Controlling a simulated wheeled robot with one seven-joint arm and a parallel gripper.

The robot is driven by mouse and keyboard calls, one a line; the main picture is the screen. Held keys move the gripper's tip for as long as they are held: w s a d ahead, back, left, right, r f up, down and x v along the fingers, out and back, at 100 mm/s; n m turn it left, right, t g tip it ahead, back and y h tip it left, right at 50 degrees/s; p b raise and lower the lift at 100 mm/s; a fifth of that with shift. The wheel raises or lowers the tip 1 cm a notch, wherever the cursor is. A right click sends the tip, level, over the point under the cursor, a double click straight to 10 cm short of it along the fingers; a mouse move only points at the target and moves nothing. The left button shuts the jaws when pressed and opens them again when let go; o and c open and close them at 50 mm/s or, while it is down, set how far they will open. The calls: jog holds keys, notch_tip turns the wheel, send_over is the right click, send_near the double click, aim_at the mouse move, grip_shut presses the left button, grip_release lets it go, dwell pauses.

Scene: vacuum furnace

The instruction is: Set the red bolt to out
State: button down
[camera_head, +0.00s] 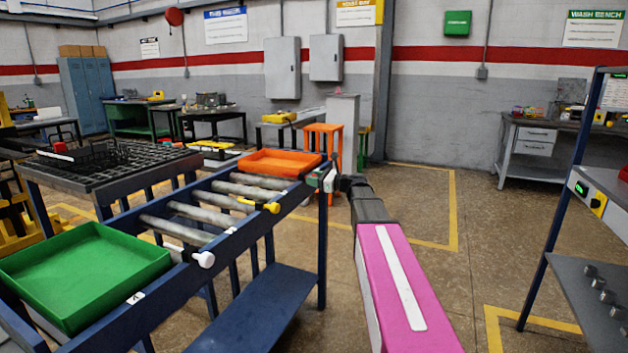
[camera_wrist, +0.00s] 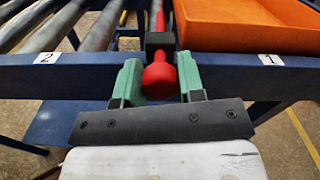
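The red bolt (camera_wrist: 159,78) shows in the wrist view as a rod with a round knob, passing through a dark block on the blue rail, beside the orange tray (camera_wrist: 250,25). My gripper (camera_wrist: 160,82) has its green fingers on both sides of the knob, with no clear gap, and looks shut on it. In the head view my gripper (camera_head: 328,178) is at the far right end of the roller rack (camera_head: 215,262), next to the orange tray (camera_head: 283,163). There the red bolt is mostly hidden by my gripper.
A yellow bolt (camera_head: 260,206) and a white bolt (camera_head: 203,259) sit along the same rail. A green tray (camera_head: 85,275) is at the near end. A dark grate table (camera_head: 105,165) stands behind. A blue-framed stand (camera_head: 555,225) is at right, with open floor between.

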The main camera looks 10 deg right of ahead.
jog(key=v, duration=0.7)
jog(key=shift+s+d, duration=0.15)
jog(key=c, duration=0.7)
grip_release()
jog(key=shift+d, duration=0.1)
jog(key=shift+c, duration=0.2)
jog(key=shift+d, duration=0.1)
jog(key=v, duration=1)
jog(key=shift+s+d, duration=0.25)
